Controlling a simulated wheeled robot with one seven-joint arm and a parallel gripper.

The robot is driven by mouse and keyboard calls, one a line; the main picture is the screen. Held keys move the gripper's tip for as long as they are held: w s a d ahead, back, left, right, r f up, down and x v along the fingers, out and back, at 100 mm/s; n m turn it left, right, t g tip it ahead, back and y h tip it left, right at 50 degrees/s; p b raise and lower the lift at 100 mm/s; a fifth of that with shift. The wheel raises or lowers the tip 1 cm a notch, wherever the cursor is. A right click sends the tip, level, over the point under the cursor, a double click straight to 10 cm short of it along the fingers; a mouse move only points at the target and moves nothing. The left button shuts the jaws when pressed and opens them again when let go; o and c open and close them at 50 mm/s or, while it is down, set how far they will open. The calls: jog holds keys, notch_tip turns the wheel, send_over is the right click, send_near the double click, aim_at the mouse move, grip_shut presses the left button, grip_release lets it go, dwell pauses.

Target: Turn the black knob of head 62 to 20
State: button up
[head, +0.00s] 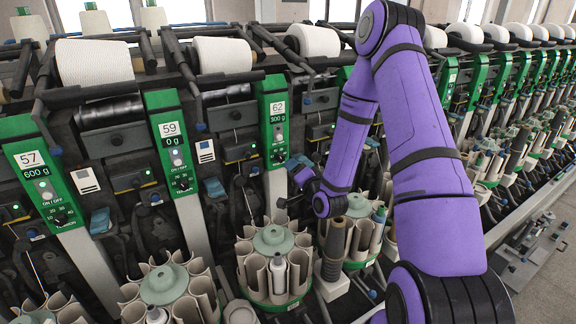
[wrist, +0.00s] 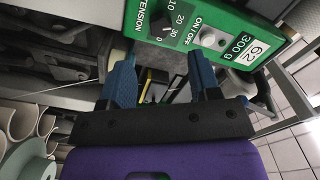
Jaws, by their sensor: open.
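The green panel of head 62 (head: 274,112) is left of my arm in the head view, and its display reads 300 g. Its black tension knob (head: 280,155) is low on the panel. In the wrist view the panel (wrist: 262,21) appears turned over, with the knob (wrist: 158,30) beside the scale numbers. The knob's pointer setting is too small to read surely. My gripper (wrist: 160,66) is open, its two blue fingers apart and empty. The knob appears beyond the fingertips, between their lines, with no contact visible. In the head view my gripper (head: 296,172) is just below and right of the knob.
A white ON/OFF button (wrist: 212,39) is close to the right finger in the wrist view. Panels of head 59 (head: 170,142) and head 57 (head: 44,184) stand to the left. A round bobbin magazine (head: 272,240) stands below, and a yarn cone (head: 222,56) lies above.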

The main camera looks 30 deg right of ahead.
jog(key=s, duration=0.3)
jog(key=shift+s, duration=0.15)
jog(key=shift+r, duration=0.1)
dwell(0.4)
jog(key=s+a+r+n+g, duration=0.2)
jog(key=r+n+g, duration=0.15)
jog(key=r, duration=0.45)
jog(key=s+a+r+n+g, duration=0.25)
jog(key=r+n, duration=0.25)
jog(key=r, duration=0.4)
jog(key=s+a+r+n+g, duration=0.1)
jog(key=s+a+r+g, duration=0.1)
jog(key=s, duration=0.6)
jog(key=s+a+r+n+g, duration=0.1)
jog(key=s+a+r+g, duration=0.1)
jog(key=s+r, duration=0.3)
jog(key=s+a+r+n+g, duration=0.2)
jog(key=s+r, duration=0.2)
jog(key=s, duration=0.9)
jog(key=shift+r+g, duration=0.2)
jog(key=shift+g, duration=0.2)
